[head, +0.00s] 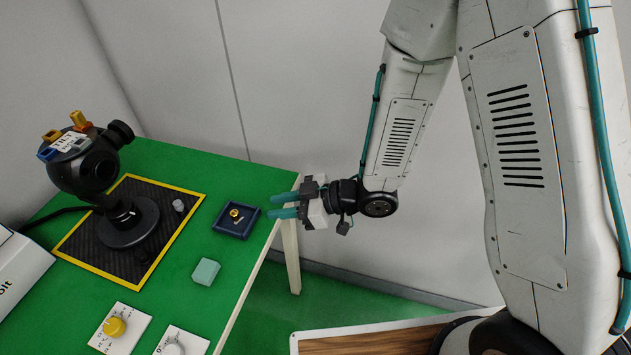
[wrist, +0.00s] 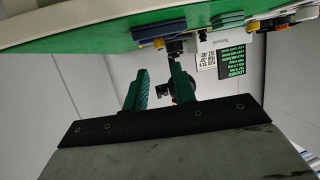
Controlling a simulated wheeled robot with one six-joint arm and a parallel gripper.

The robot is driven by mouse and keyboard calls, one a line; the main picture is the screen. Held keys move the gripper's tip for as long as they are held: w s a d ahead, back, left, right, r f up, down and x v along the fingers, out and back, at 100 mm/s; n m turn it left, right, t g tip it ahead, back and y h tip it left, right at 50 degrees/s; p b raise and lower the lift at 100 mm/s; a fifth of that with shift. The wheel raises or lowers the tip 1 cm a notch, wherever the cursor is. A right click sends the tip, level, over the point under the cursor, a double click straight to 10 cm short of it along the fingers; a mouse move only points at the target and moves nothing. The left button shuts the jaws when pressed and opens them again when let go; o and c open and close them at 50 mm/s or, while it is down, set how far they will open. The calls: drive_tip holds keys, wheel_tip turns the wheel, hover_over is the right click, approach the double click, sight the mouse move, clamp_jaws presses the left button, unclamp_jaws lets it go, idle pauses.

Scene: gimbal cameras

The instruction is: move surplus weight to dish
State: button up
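A small gold weight (head: 236,213) sits inside the dark blue square dish (head: 222,229), near the table's right edge. A small grey weight (head: 178,205) stands on the black mat beside the gimbal camera (head: 88,172). The camera's head carries yellow, orange and blue pieces on top. I cannot tell which piece is the surplus weight. My gripper (head: 282,206) is at the table's right edge, just right of the dish, with its teal fingers pointing left. The fingers are apart with nothing between them; the wrist view also shows the open gripper (wrist: 162,88).
The green table (head: 178,165) holds a yellow-edged black mat (head: 80,244). A pale teal block (head: 206,271), a yellow knob (head: 114,327) and a grey knob (head: 172,347) are at the front. A white box (head: 16,275) stands at left. A wall rises behind.

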drive_tip(key=w+d+r+m+t+h, duration=0.3)
drive_tip(key=w+d+r+t+h, duration=0.3)
drive_tip(key=w+d, duration=0.4)
drive_tip(key=s+d+r+m+h, duration=0.2)
drive_tip(key=d+r+m+h, duration=0.45)
drive_tip(key=d, duration=0.65)
drive_tip(key=s+d+r+m+g+h, duration=0.3)
drive_tip(key=s+d+r, duration=0.45)
drive_tip(key=s, duration=0.25)
drive_tip(key=s+r+m+g+y, duration=0.1)
drive_tip(key=s+r+m+g, duration=0.2)
drive_tip(key=s, duration=1.2)
drive_tip(key=shift+s+a+r+g+y, duration=0.2)
drive_tip(key=shift+a+r+g+y, duration=0.2)
drive_tip(key=shift+r+g, duration=0.3)
drive_tip(key=shift+a, duration=0.1)
